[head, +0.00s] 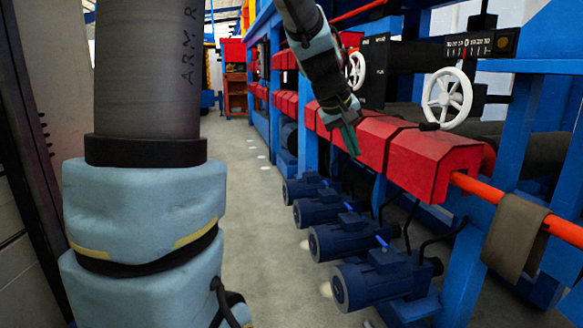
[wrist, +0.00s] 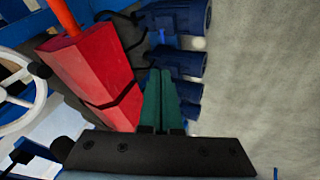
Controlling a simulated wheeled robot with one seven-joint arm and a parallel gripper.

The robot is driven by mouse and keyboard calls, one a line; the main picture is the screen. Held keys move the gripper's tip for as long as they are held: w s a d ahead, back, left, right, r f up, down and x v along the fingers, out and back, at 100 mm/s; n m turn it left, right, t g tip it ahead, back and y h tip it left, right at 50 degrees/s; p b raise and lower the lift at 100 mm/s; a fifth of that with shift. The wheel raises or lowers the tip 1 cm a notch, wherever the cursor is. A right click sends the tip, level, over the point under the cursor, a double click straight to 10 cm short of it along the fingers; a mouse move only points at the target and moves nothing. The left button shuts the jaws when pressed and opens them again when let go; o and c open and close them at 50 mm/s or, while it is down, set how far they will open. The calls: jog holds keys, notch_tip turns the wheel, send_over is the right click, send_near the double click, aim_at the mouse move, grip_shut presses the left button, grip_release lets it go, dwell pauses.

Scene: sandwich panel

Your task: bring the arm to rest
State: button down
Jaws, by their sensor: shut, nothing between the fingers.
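My gripper (head: 350,140) hangs at the end of my arm in the upper middle of the head view, pointing down. In the wrist view its two green fingers (wrist: 161,100) lie together with nothing between them. In the head view the fingertips are in front of or beside the red covers (head: 378,137); I cannot tell whether they touch. My large grey arm link and light blue joint fill the left of the head view.
White handwheels (head: 447,98) stand on the machine above the red covers. Blue motors (head: 372,278) line its foot. A brown cloth (head: 512,235) hangs over an orange rail (head: 560,228) at the right. The grey floor aisle (head: 248,190) is clear.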

jog(key=s+a+f+m+g+y, duration=0.1)
jog(key=s+a+f+y, duration=0.1)
jog(key=s+a+f, duration=0.7)
jog(key=s+a+f+m+g+y, duration=0.1)
jog(key=s+a+f+g+y, duration=0.15)
jog(key=s+a+f, duration=0.6)
jog(key=w+a+r+p, duration=0.1)
jog(key=r+p, duration=0.8)
jog(key=w+a+r+p, duration=0.2)
jog(key=r+p, duration=0.7)
jog(key=r, duration=0.1)
jog(key=shift+a+t, duration=0.2)
jog(key=shift+t, duration=0.15)
jog(key=c, duration=1.5)
grip_release()
